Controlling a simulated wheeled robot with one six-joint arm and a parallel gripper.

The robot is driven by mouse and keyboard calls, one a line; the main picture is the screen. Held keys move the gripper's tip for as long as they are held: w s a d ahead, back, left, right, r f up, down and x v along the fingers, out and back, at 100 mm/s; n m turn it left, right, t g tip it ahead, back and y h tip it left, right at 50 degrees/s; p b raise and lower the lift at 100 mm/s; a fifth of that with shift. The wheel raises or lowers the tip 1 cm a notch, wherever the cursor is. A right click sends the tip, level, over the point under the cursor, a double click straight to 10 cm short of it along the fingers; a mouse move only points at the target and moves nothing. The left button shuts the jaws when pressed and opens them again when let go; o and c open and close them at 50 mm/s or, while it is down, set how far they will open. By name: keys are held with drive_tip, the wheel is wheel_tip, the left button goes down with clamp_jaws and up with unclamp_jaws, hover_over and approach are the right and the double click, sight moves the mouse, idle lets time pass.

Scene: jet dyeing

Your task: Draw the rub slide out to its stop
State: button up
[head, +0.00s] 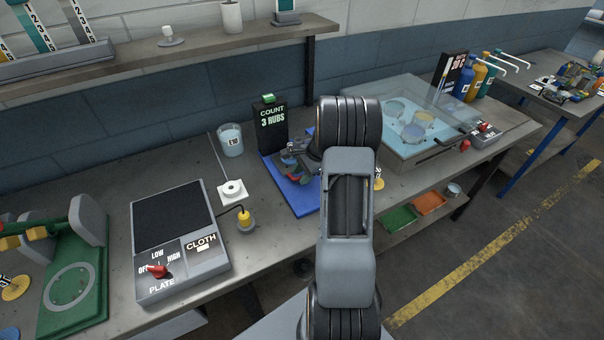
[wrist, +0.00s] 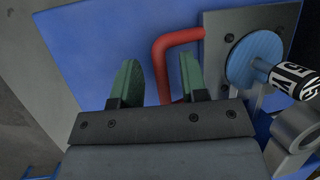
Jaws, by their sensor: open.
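The rub tester stands on a blue base (head: 306,204) on the bench, below a black sign reading "COUNT 3 RUBS" (head: 271,125). My arm hides much of it in the head view. In the wrist view, a bent red handle (wrist: 162,56) joins a grey plate (wrist: 212,35) with a blue disc (wrist: 250,58) and a black-and-white marked peg. My gripper (wrist: 158,78) is open, its two green fingers on either side of the red handle's upright part. The handle's lower end is hidden behind the gripper body. I cannot tell whether either finger touches it.
A beaker (head: 230,140) and a white block with a ring (head: 232,190) stand left of the tester. A hot plate (head: 175,225) with a red knob is at front left. A clear-lidded water bath (head: 405,150) stands right. A yellow-topped weight (head: 245,220) is nearby.

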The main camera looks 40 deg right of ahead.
drive_tip(key=shift+c, duration=0.3)
clamp_jaws()
idle(0.3)
